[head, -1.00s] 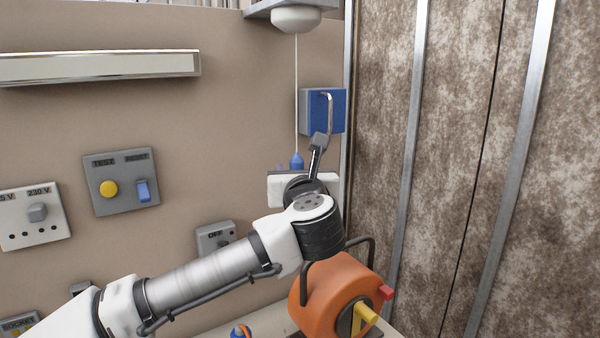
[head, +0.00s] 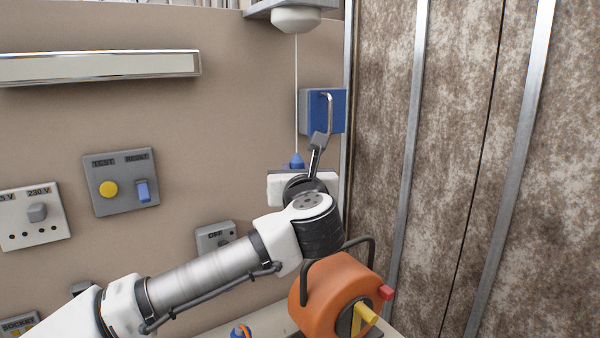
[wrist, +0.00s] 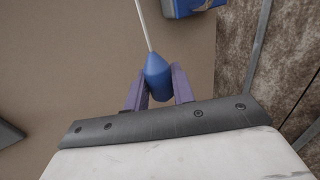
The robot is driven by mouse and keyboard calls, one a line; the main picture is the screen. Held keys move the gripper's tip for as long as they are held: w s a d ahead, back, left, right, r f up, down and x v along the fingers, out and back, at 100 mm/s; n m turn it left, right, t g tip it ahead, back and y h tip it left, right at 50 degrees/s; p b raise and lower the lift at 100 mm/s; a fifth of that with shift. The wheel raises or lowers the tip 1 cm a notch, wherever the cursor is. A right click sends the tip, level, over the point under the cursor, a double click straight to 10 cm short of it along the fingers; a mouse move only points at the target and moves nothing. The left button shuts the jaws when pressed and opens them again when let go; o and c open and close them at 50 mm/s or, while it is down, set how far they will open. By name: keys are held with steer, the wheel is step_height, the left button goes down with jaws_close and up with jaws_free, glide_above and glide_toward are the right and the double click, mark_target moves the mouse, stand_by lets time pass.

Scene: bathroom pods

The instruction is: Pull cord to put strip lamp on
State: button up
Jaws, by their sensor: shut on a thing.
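A thin white cord (head: 296,95) hangs straight down from a round white ceiling switch (head: 296,18) at the top. Its blue cone-shaped pull (head: 297,160) is at the lower end, just above my white gripper body in the head view. In the wrist view, my gripper (wrist: 158,90) has its two purple fingers on either side of the blue pull (wrist: 157,72), shut on it. The cord (wrist: 144,25) runs up from the pull's tip. The long strip lamp (head: 100,67) is on the wall at upper left and looks unlit.
A blue box (head: 322,110) with a metal handle is right of the cord. A grey test/reset panel (head: 122,181) and a socket plate (head: 35,215) are on the left wall. An orange reel (head: 335,292) stands below my wrist. Mottled panels line the right.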

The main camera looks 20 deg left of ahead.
steer(key=shift+f+b, duration=0.35)
steer(key=shift+f, duration=0.15)
steer(key=o, duration=0.9)
steer(key=shift+r, duration=0.1)
steer(key=shift+c, duration=0.2)
steer(key=s+d, duration=0.1)
steer(key=s, duration=0.7)
steer(key=shift+d, duration=0.1)
